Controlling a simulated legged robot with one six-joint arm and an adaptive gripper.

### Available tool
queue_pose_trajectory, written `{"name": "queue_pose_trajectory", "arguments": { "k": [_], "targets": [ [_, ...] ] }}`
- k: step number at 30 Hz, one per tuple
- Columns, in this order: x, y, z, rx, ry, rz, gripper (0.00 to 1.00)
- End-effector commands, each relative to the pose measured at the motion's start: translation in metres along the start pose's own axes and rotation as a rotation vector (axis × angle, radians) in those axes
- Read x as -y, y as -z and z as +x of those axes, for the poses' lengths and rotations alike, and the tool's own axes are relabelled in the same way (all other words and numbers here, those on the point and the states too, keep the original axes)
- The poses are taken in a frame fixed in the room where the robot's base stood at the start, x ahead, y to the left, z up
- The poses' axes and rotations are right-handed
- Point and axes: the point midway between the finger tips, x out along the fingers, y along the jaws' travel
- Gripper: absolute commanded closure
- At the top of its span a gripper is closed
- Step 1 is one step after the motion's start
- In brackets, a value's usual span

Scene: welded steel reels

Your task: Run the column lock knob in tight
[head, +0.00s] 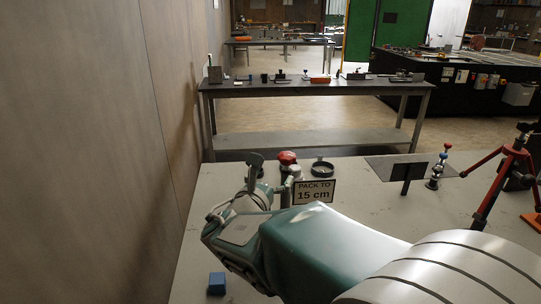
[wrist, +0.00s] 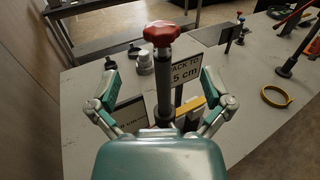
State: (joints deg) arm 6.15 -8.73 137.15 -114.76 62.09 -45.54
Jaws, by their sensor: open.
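The red lobed knob (wrist: 162,33) sits on top of an upright dark post (wrist: 164,80) in the wrist view. It also shows in the head view (head: 287,157), just beyond my gripper (head: 275,169). In the wrist view my gripper (wrist: 158,72) is open and empty, one finger to each side of the post in the picture. I cannot tell whether either finger touches it. The post's lower part is hidden behind my gripper's body, and my arm covers much of the bench in the head view.
A "PACK TO 15 cm" sign (head: 314,192) stands close to the right. A dark ring-shaped part (head: 321,168) lies behind it. A blue block (head: 217,284) is at the front left. A red tripod (head: 511,165) stands at the right. The wall (head: 95,150) borders the left side.

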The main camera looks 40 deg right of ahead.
Motion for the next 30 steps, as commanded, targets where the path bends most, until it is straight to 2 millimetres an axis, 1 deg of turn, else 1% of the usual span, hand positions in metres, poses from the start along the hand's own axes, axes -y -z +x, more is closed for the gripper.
{"name": "queue_pose_trajectory", "arguments": {
  "k": [1,6,12,15,18,25,26,27,29,30],
  "targets": [
    [0.002,0.000,0.010,0.000,0.006,-0.001,0.00],
    [0.002,0.000,0.043,0.000,0.007,0.001,0.00],
    [0.001,0.000,0.075,0.000,0.004,0.003,0.00],
    [0.001,0.000,0.084,0.001,0.003,0.002,0.00],
    [0.001,0.000,0.088,0.000,0.002,0.003,0.00],
    [0.001,0.000,0.089,0.001,0.002,0.003,0.00],
    [0.001,0.000,0.089,0.001,0.002,0.003,0.04],
    [0.001,0.000,0.089,0.001,0.002,0.003,0.22],
    [0.001,-0.001,0.089,0.001,0.002,0.003,0.49],
    [0.000,-0.001,0.089,0.001,0.002,0.003,0.67]
  ]
}}
